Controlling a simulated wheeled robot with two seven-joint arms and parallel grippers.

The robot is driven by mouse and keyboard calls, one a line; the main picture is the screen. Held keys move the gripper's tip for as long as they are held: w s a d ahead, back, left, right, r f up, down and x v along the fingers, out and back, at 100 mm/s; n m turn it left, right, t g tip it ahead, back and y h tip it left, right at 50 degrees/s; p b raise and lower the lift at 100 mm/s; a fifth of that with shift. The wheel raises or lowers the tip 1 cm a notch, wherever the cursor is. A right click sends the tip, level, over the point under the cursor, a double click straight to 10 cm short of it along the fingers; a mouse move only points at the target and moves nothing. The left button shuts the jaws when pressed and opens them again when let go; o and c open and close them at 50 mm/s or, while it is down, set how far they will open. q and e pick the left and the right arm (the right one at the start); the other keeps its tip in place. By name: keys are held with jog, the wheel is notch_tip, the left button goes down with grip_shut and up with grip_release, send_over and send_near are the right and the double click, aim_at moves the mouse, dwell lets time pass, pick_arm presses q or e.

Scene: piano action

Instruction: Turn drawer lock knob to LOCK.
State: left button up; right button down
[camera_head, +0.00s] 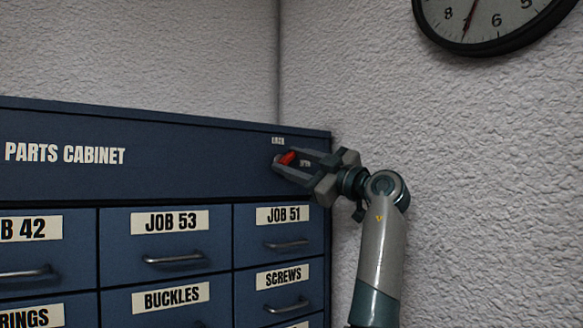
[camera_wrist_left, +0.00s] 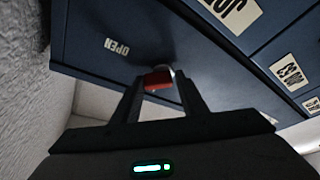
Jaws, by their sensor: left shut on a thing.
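The red lock knob (camera_head: 288,158) is at the upper right of the blue parts cabinet (camera_head: 200,160). My left gripper (camera_head: 290,164) is at the cabinet front, shut on the knob. In the left wrist view the red knob (camera_wrist_left: 158,79) shows between the two fingertips (camera_wrist_left: 160,90), with a pale round part behind it. A small label (camera_head: 278,141) sits just above the knob, too small to read surely. A label reading OPEN (camera_wrist_left: 117,47) shows beside the knob in the wrist view. The fingers partly hide the knob, so its exact angle is unclear. My right gripper is not in view.
A rough pale wall (camera_head: 480,170) stands behind and right of the cabinet. A round clock (camera_head: 490,20) hangs high on it.

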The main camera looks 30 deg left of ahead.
pick_arm(q)
jog(key=n, duration=0.1)
jog(key=r+n+g+p, duration=0.1)
jog(key=n, duration=0.2)
jog(key=shift+d+r+n+g+h, duration=0.1)
jog(key=shift+r+n+g+h, duration=0.2)
jog(key=shift+h, duration=0.1)
jog(key=n+p, duration=0.1)
jog(key=n+h+p, duration=0.1)
jog(key=n, duration=0.1)
jog(key=shift+s+r+n+g, duration=0.15)
jog(key=shift+n+g, duration=0.15)
jog(key=shift+n+h+p, duration=0.6)
jog(key=shift+n+p, duration=0.2)
jog(key=shift+n, duration=0.5)
jog(key=shift+c, duration=0.7)
jog(key=o, duration=1)
jog(key=shift+f, duration=0.2)
jog(key=shift+o, duration=0.3)
jog(key=shift+s+a+f, duration=0.15)
jog(key=shift+a, duration=0.15)
